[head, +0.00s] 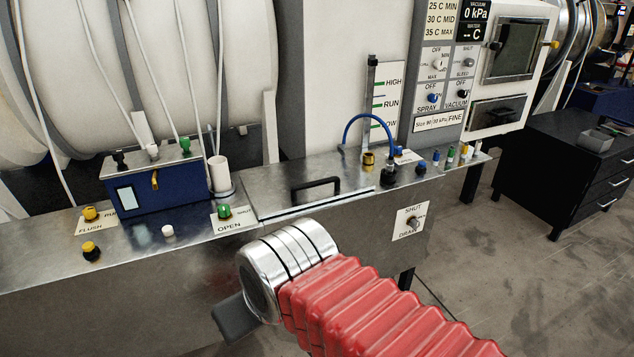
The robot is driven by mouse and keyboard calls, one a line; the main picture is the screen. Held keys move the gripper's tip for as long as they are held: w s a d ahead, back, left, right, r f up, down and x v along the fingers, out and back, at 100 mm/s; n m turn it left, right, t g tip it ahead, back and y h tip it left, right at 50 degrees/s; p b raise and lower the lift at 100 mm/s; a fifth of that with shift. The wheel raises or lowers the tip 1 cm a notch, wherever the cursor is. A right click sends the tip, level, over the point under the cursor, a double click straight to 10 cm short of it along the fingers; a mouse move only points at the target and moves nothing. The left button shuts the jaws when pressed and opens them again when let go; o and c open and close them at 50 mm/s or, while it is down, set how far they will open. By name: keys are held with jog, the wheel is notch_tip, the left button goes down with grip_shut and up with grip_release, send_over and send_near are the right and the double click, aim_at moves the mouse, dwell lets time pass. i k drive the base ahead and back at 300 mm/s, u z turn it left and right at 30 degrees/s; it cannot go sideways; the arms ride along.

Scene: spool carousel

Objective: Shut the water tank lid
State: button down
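The water tank lid (275,197) appears to be the flat metal plate with a black bar handle (316,184) on top of the steel tank (170,290). It lies level or nearly level with the tank top. A dark and bright line runs along its front edge, and I cannot tell whether it is fully seated. My gripper (234,318) is in front of the tank, below and nearer than the lid. Only a dark grey part of it shows past the metal collar of my red-sleeved arm. Its fingertips are hidden, so its opening cannot be seen.
A blue box (150,188) with cables stands left of the lid. A blue hose (368,118) arches up to the lid's right, near several coloured fittings. A control panel (440,60) rises behind. A black drawer cabinet (560,175) stands right; open floor lies before it.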

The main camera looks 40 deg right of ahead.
aim_at(275, 190)
jog(key=i, duration=1.1)
jog(key=z, duration=0.55)
